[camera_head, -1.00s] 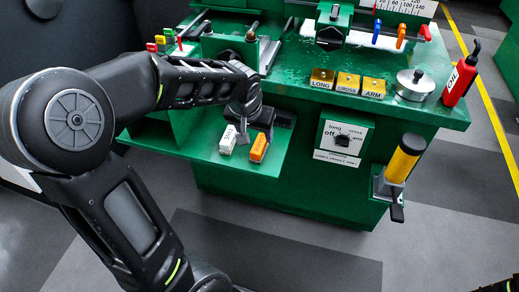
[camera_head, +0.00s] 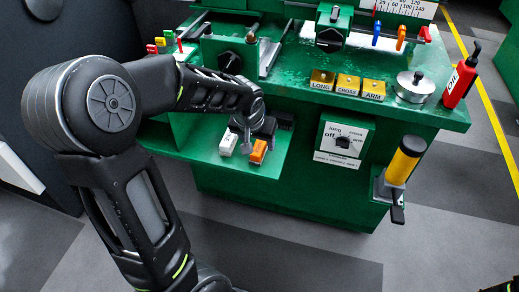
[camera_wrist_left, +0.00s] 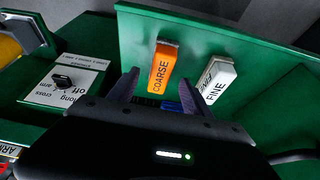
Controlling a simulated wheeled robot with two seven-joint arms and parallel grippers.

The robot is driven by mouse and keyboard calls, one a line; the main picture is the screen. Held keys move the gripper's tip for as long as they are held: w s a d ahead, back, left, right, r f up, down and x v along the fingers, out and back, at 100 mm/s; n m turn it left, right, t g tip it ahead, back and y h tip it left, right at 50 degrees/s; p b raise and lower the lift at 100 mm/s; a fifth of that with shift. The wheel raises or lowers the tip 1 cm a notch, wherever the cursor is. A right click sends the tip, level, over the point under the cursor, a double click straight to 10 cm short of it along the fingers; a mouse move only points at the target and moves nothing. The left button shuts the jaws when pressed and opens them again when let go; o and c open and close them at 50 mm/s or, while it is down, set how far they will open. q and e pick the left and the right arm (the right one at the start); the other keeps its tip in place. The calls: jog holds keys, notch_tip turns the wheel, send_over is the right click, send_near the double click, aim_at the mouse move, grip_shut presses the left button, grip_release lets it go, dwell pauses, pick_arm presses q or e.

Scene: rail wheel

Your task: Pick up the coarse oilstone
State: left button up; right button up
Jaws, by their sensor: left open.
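The coarse oilstone (camera_head: 258,152) is an orange block on the green lower shelf. It also shows in the left wrist view (camera_wrist_left: 162,70), labelled COARSE. A white block labelled FINE (camera_wrist_left: 215,80) lies beside it, to its left in the head view (camera_head: 228,143). My left gripper (camera_wrist_left: 158,88) is open; in the wrist view its fingers stand apart, with the orange block showing beyond and between them. In the head view the gripper (camera_head: 256,134) is over the far end of the orange block and partly hides it. My right gripper is not in view.
The green bench (camera_head: 340,187) carries LONG, CROSS and ARM boxes (camera_head: 347,84), a lidded metal pot (camera_head: 414,86) and a red oil bottle (camera_head: 460,76). A dial panel (camera_head: 343,139) and a yellow cylinder (camera_head: 404,160) are right of the shelf. Small coloured blocks (camera_head: 161,42) stand at upper left.

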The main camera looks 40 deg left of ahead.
aim_at(259, 145)
pick_arm(q)
jog(key=x, duration=0.3)
jog(key=shift+w+f, duration=0.1)
jog(key=shift+f, duration=0.2)
jog(key=shift+c, duration=0.4)
grip_shut()
dwell(0.4)
